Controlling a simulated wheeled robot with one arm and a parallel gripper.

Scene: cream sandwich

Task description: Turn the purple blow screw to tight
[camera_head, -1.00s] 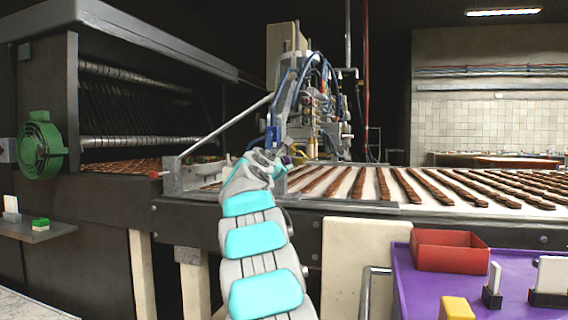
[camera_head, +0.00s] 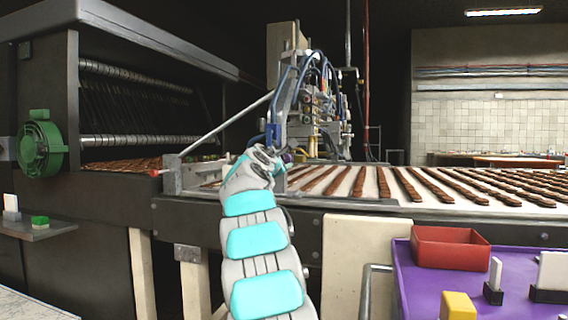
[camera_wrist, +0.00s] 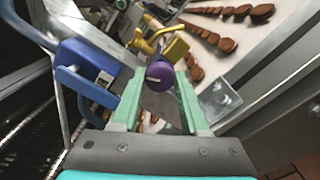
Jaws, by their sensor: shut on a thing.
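The purple blow screw (camera_wrist: 160,76) is a round knob with a pale mark on its face, attached to a yellow brass fitting (camera_wrist: 160,43) in the wrist view. My gripper (camera_wrist: 160,80) has its two green fingers shut on the sides of the screw, which sits between the fingertips. In the head view the purple screw (camera_head: 288,158) shows as a small spot at the end of my gripper (camera_head: 279,158), beside the machine. My wrist hides most of the fitting there.
A blue block (camera_wrist: 88,72) on the machine stands close to the left of my fingers. A metal bracket (camera_wrist: 220,100) is to the right. The conveyor (camera_head: 345,185) carries rows of brown biscuits. A purple table (camera_head: 415,285) with a red bin (camera_head: 450,249) stands front right.

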